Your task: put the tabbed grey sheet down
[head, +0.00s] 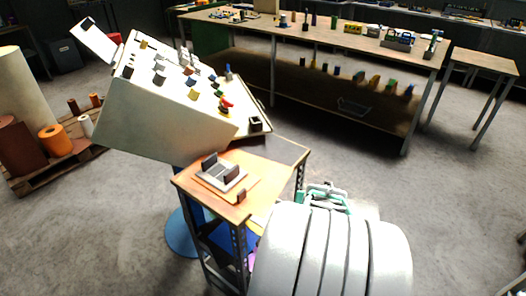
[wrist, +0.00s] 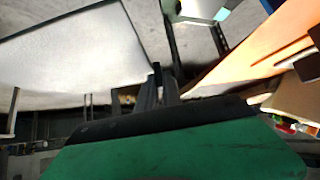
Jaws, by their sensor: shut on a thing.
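My gripper (head: 326,194), with green parts, shows just beyond my white arm in the head view, right of the small orange-topped cart (head: 262,166). In the wrist view its fingers (wrist: 157,88) are shut at the edge of a flat grey sheet (wrist: 70,55). The sheet spreads out to the upper left there. A pale sliver beside the gripper in the head view (head: 368,209) looks like part of it; my arm hides the rest. I cannot make out its tab clearly. On the cart sits a light grey plate (head: 213,182) with dark upright blocks.
A big sloped box (head: 165,110) with several coloured pieces on its top stands behind the cart. A long workbench (head: 330,35) with tools is at the back, a small table (head: 485,61) to its right. The floor between is clear.

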